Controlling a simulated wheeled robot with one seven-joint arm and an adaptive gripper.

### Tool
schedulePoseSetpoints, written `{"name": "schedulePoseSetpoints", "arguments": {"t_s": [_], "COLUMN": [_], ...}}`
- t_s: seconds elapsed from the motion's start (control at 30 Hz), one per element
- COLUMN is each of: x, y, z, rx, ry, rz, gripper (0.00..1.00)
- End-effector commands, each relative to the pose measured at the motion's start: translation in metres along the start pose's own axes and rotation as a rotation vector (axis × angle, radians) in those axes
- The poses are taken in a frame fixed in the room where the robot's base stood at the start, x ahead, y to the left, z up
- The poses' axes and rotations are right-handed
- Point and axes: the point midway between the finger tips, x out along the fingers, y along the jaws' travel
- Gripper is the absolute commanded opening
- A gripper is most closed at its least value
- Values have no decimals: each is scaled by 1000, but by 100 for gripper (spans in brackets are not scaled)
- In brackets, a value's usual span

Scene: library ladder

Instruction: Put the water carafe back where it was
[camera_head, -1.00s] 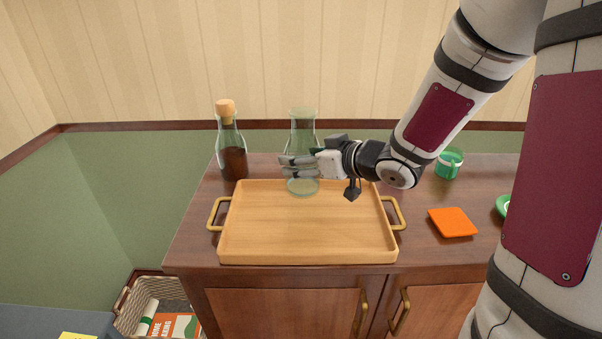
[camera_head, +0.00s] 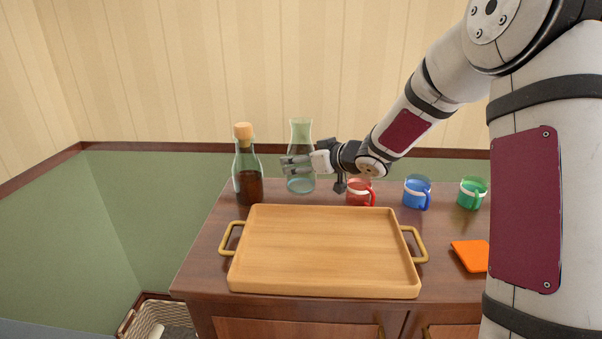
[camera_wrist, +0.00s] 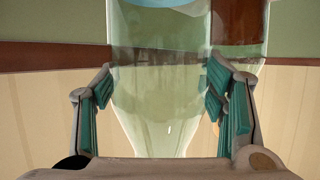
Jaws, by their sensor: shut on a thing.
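The water carafe (camera_head: 301,135) is clear greenish glass with a little water at its bottom, upright behind the tray. It fills the middle of the wrist view (camera_wrist: 160,115), where it appears upside down. My gripper (camera_head: 298,165) is shut on the carafe's body from the right, with one finger on each side. Whether the carafe's base touches the cabinet top or hangs just above it, I cannot tell.
A corked bottle of dark liquid (camera_head: 248,187) stands just left of the carafe. The empty wooden tray (camera_head: 325,250) lies in front. Red (camera_head: 359,193), blue (camera_head: 416,194) and green (camera_head: 472,194) mugs stand to the right, with an orange item (camera_head: 470,256) nearer.

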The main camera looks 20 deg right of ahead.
Motion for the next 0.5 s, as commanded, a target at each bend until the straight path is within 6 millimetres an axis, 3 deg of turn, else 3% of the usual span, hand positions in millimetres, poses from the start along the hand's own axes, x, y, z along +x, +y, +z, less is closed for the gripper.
{"name": "schedulePoseSetpoints", "arguments": {"t_s": [0.1, 0.3, 0.5], "x": [8, 19, 20], "y": [4, 4, 4], "z": [-5, 24, 28], "rx": [-3, 0, -2], "ry": [7, 4, 7], "rz": [-1, -1, 0], "gripper": [4, 4, 4]}}
